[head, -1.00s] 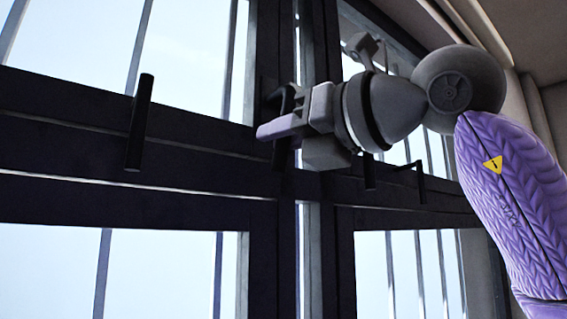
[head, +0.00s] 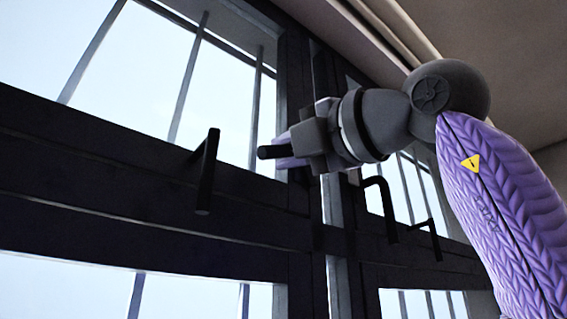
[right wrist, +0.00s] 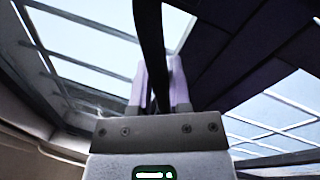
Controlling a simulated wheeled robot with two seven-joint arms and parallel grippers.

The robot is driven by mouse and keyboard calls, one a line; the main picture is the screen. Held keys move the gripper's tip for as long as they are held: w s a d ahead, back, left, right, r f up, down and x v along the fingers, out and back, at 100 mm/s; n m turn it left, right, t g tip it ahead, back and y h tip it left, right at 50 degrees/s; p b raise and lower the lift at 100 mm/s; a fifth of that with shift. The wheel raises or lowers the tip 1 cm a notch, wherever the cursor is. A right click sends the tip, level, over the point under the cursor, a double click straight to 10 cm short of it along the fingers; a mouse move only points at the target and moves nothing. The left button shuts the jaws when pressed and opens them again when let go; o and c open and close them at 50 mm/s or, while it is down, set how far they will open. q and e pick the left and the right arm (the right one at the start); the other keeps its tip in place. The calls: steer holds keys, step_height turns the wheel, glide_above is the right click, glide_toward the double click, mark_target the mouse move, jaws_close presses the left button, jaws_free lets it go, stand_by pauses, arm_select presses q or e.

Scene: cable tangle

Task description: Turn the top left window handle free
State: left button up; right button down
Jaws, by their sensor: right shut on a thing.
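My right gripper (head: 287,160) is shut on a black window handle (head: 268,152) beside the upright frame post, at the right edge of the upper left window. The handle's free end sticks out to the left past the purple fingers, about level in the head view. In the right wrist view the black handle (right wrist: 151,35) runs between the two purple fingers (right wrist: 157,85). The handle's pivot is hidden behind the gripper. My left gripper is not in view.
Another black handle (head: 206,175) hangs on the dark horizontal frame bar (head: 110,170) to the left. Two more handles (head: 386,208) (head: 433,240) are on the right side. Bars (head: 188,80) stand behind the glass.

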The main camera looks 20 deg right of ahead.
steer(key=m, duration=0.1)
steer(key=r+m, duration=0.1)
steer(key=m, duration=0.1)
steer(key=shift+s+a+r+m+t+h, duration=0.15)
steer(key=shift+a+r+m+t+h, duration=0.15)
steer(key=shift+r+h, duration=0.1)
steer(key=shift+r+m+h, duration=0.3)
steer(key=shift+r+m, duration=0.2)
steer(key=shift+m, duration=0.7)
steer(key=c, duration=0.6)
jaws_free()
steer(key=shift+d, duration=0.1)
steer(key=b+v, duration=0.3)
steer(key=v, duration=0.7)
steer(key=shift+b, duration=0.3)
